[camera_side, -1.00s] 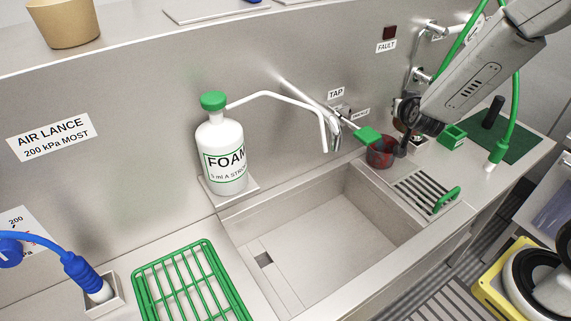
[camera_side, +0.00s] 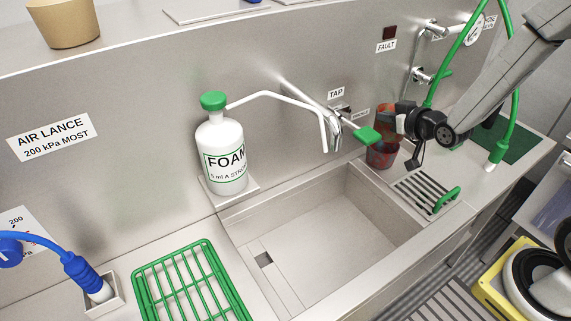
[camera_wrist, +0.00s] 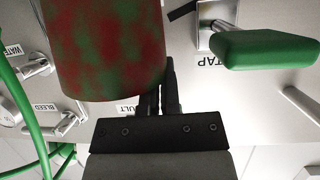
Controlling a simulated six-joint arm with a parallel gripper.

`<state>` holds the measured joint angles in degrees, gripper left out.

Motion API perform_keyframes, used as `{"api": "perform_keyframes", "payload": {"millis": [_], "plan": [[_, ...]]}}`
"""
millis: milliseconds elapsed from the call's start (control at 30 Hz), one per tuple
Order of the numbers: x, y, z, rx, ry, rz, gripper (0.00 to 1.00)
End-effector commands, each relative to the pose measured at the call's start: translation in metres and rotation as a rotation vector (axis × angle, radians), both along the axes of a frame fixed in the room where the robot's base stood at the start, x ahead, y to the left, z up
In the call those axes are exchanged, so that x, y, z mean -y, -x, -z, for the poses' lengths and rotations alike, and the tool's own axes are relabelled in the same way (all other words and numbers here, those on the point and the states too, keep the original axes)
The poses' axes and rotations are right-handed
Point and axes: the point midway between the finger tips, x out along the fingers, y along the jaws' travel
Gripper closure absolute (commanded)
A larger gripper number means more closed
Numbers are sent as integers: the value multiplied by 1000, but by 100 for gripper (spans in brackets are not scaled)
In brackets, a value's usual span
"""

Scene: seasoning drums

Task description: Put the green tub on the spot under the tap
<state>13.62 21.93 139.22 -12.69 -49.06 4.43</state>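A tub mottled red and green (camera_side: 386,122) is held up at the right side of the sink, by the wall. It fills the upper left of the wrist view (camera_wrist: 105,45). My gripper (camera_side: 402,120) is at its right side; in the wrist view the dark fingers (camera_wrist: 162,85) are close together at the tub's edge and seem shut on its wall. A second dark red and green tub (camera_side: 381,155) stands on the counter just below. The tap (camera_side: 336,130) is to the left, over the sink, its green lever (camera_side: 367,135) close to the held tub; the lever also shows in the wrist view (camera_wrist: 265,48).
The sink basin (camera_side: 320,245) is empty. A slotted drain with a green handle (camera_side: 425,190) lies right of it. The foam bottle (camera_side: 222,155) and its bent spout stand left of the tap. A green rack (camera_side: 190,285) is at front left. Green hoses hang at the right.

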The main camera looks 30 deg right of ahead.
Motion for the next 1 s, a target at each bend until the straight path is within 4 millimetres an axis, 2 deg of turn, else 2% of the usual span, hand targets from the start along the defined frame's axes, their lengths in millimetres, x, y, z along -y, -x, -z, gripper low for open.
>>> {"api": "perform_keyframes", "payload": {"millis": [567,767,1000], "plan": [[-6,5,-1,1,1,-59,100],[-6,4,-19,5,1,-58,100],[-6,4,-56,7,3,-59,100]]}}
